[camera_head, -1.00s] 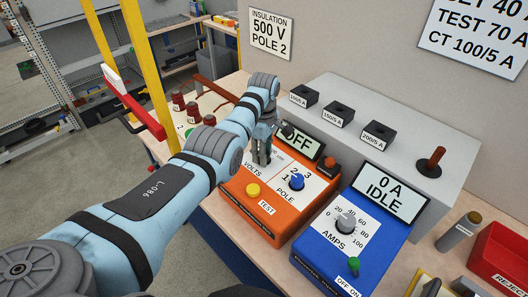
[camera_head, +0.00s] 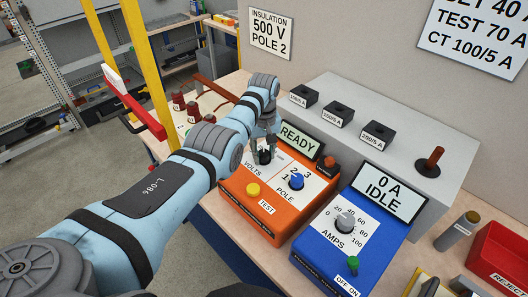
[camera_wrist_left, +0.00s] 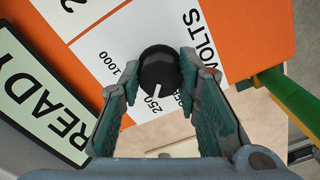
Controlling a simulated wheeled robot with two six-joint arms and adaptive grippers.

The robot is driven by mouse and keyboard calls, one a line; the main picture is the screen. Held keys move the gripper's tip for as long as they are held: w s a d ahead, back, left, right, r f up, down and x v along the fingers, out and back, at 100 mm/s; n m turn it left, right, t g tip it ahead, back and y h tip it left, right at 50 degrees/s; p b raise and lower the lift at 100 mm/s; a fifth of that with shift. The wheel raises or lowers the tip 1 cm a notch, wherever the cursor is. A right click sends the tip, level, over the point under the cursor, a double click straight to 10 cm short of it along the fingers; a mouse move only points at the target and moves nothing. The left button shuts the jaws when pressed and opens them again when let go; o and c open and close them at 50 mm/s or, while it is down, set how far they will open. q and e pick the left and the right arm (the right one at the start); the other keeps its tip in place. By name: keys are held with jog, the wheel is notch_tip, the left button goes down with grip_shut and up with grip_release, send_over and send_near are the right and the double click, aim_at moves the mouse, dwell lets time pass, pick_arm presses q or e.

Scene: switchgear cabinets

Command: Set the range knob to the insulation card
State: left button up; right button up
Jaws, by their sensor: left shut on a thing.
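The insulation card (camera_head: 270,34) on the wall reads 500 V, POLE 2. The orange tester (camera_head: 246,206) stands on the bench, and its display (camera_head: 299,139) reads READY. The black range knob (camera_head: 264,156) sits by the VOLTS label. In the left wrist view the knob (camera_wrist_left: 158,70) has its white mark toward the 250 label; a finger partly hides the neighbouring labels. My left gripper (camera_wrist_left: 162,76) is shut on the knob, one finger on each side. In the head view the left gripper (camera_head: 266,146) is above the tester's back left corner. My right gripper is not in view.
The blue POLE knob (camera_head: 296,181) and yellow TEST button (camera_head: 253,190) are close by on the tester. A blue AMPS unit (camera_head: 352,238) stands to the right, the grey box (camera_head: 400,140) behind. Red-capped terminals (camera_head: 179,102) are beyond my left arm.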

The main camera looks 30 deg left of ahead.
aim_at(265, 152)
pick_arm(q)
jog(key=m, duration=0.7)
jog(key=shift+w+r, duration=0.1)
dwell(0.5)
jog(key=o, duration=1.1)
jog(key=shift+o, duration=0.2)
notch_tip(265, 152, up, 12)
